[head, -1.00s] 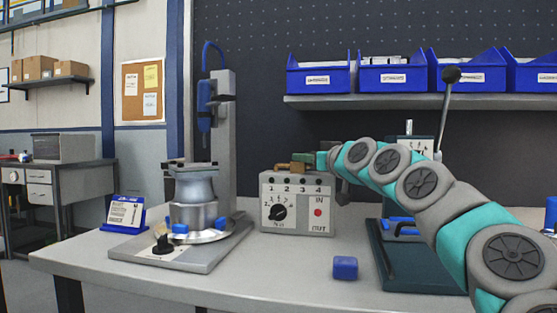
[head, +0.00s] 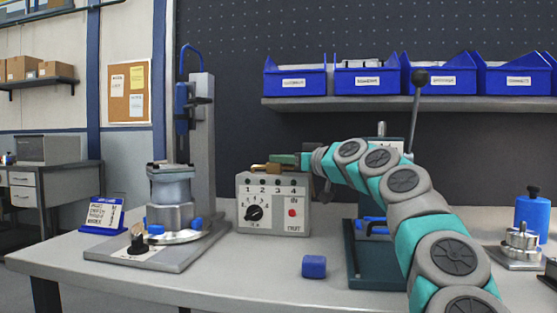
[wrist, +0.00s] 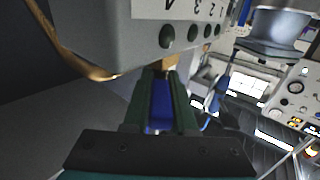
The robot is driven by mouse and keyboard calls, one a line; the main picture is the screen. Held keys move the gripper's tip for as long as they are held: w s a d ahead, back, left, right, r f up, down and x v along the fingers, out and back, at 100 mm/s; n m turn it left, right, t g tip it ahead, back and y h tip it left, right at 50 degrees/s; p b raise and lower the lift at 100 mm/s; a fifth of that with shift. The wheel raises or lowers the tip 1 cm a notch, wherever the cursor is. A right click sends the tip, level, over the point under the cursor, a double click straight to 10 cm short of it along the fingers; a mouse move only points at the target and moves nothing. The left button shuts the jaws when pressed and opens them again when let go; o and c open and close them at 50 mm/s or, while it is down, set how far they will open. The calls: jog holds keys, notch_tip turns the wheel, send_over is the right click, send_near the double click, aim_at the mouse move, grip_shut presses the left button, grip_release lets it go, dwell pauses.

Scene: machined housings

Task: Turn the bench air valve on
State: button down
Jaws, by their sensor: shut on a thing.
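The bench air valve shows as a small brass piece (head: 265,168) at the top of the grey numbered control box. In the wrist view, brass (wrist: 168,63) shows just past my fingertips, under the box's edge in that picture. My gripper (head: 284,160) has green fingers and reaches in from the right, level with the box top. In the wrist view my gripper (wrist: 160,82) is shut on a blue handle (wrist: 160,116) lying between the fingers, in line with the brass. Whether the handle stands along or across the valve's pipe is hard to tell.
The control box (head: 273,218) has a dial and a red button. A curved brass pipe (wrist: 72,55) runs beside it. A press stand (head: 202,140) is left, a blue block (head: 314,267) in front, a teal fixture (head: 375,275) under my arm. A blue bottle (head: 532,215) stands right.

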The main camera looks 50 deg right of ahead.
jog(key=shift+r, duration=0.1)
jog(key=c, duration=0.7)
grip_release()
jog(key=shift+c, duration=0.2)
jog(key=s+b, duration=0.1)
jog(key=s, duration=0.6)
jog(key=shift+s+a, duration=0.25)
jog(key=shift+s, duration=0.15)
